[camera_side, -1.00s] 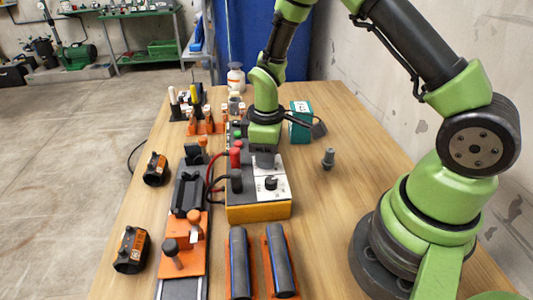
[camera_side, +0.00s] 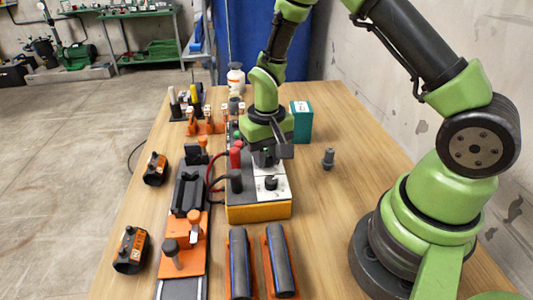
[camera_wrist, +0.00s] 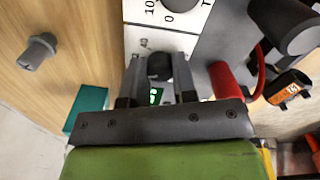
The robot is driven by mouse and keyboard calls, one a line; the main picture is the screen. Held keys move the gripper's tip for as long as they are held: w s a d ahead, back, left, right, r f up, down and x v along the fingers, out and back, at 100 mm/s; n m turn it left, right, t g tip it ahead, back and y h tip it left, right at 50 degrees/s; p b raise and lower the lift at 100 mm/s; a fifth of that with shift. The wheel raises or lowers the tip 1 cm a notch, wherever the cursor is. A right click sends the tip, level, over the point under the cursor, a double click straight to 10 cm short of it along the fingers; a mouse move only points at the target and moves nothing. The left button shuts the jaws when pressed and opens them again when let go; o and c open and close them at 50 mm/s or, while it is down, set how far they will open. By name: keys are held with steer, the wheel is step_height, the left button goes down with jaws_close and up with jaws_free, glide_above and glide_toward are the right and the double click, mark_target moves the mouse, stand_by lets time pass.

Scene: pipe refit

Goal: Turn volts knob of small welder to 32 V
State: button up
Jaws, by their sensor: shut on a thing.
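The small welder (camera_side: 258,211) has a yellow base and a white top panel, and stands mid-table. Its near knob (camera_side: 271,183) is bare black and clear of my gripper; its dial (camera_wrist: 168,18) shows at the top of the wrist view. My gripper (camera_side: 264,160) points down over the far part of the panel. In the wrist view its two fingers are shut on a black knob (camera_wrist: 160,65), one on each side. A lit green display (camera_wrist: 155,96) shows between the fingers, too small and partly hidden to read.
Red (camera_side: 235,158) and black (camera_side: 236,182) plugs with cables stand at the welder's left. A teal box (camera_side: 301,122) is behind right, and a small grey fitting (camera_side: 328,158) lies right. Pipes on orange holders (camera_side: 278,262) are in front. Table right of the welder is mostly clear.

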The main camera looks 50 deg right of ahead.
mark_target(267, 157)
steer(key=shift+m, duration=1.9)
steer(key=o, duration=0.9)
steer(key=shift+r, duration=0.15)
step_height(267, 157, up, 8)
steer(key=shift+r, duration=0.85)
